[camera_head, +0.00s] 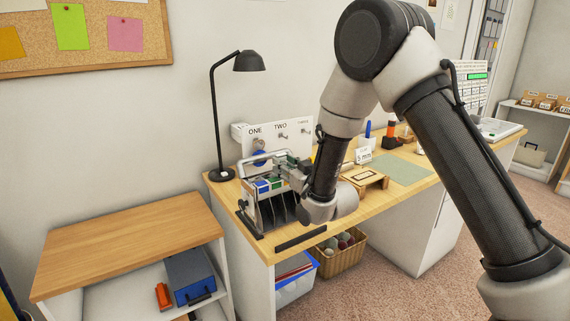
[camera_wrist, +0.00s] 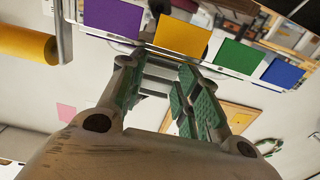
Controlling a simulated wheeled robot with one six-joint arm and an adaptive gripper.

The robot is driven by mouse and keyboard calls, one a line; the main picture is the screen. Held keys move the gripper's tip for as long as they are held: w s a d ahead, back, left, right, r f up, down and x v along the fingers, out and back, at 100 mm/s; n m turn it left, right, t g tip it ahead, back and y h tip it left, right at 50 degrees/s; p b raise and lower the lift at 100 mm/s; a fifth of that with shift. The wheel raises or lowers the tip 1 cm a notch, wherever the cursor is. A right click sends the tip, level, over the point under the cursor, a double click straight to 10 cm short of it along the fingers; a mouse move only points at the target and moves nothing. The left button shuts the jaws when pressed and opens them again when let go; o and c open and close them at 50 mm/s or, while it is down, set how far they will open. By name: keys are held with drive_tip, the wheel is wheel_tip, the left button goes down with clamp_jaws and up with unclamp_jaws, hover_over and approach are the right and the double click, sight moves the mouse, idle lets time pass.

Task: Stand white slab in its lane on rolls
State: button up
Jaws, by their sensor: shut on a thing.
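The dark rack (camera_head: 283,210) with upright lanes stands at the left end of the wooden desk. A row of coloured labels runs along it; purple (camera_wrist: 112,18), yellow (camera_wrist: 183,36), green (camera_wrist: 239,56) and blue (camera_wrist: 282,73) ones show in the wrist view. My gripper (camera_head: 290,166) is over the rack, close to its upper part. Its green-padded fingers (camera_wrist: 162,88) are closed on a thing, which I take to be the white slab. The slab's outline is hard to make out and its lower edge is hidden. I cannot tell whether it touches the rolls.
A black lamp (camera_head: 221,173) stands left of the rack. A white panel with hooks (camera_head: 292,131) is behind it. A small wooden stand (camera_head: 366,181) and a green mat (camera_head: 398,168) lie to the right. A low wooden-topped shelf (camera_head: 130,240) stands left of the desk.

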drive_tip(key=shift+f, duration=0.3)
